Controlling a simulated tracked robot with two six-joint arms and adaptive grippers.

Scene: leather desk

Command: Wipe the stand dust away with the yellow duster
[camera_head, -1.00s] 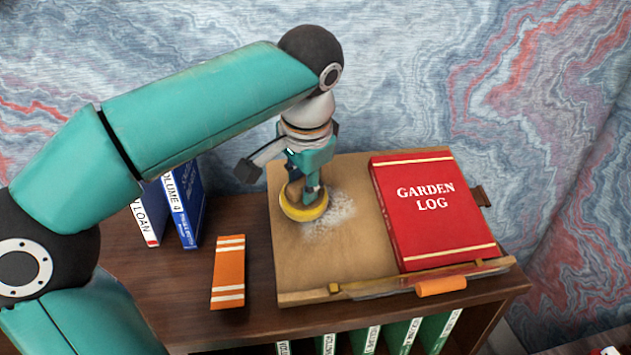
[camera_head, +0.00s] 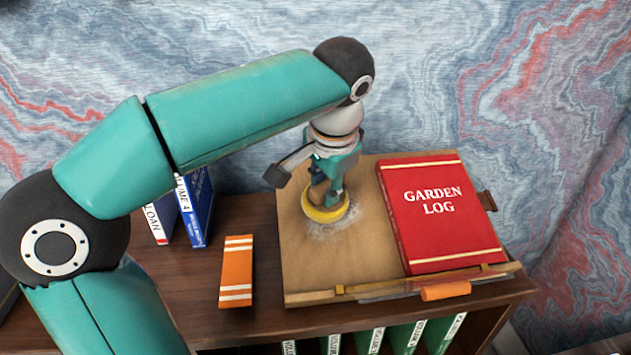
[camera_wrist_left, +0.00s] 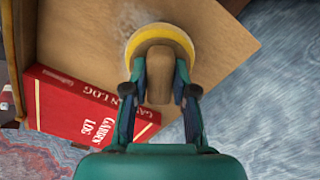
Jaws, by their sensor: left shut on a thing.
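The yellow duster (camera_head: 326,213) is a round yellow pad with a brown handle, resting on the tan stand (camera_head: 300,270). My left gripper (camera_head: 328,190) is shut on the duster's handle. The left wrist view shows the fingers (camera_wrist_left: 160,90) on both sides of the handle, with the yellow pad (camera_wrist_left: 160,32) beyond them. A pale patch of stand dust (camera_head: 335,229) shows around the duster's lower edge, and part of it is hidden under the duster. My right gripper is not in view.
A red Garden Log book (camera_head: 440,222) lies on the right of the stand. An orange book (camera_head: 236,271) lies left of the stand. Blue and white books (camera_head: 195,205) stand at the back left. A ledge with an orange piece (camera_head: 446,291) runs along the stand's front.

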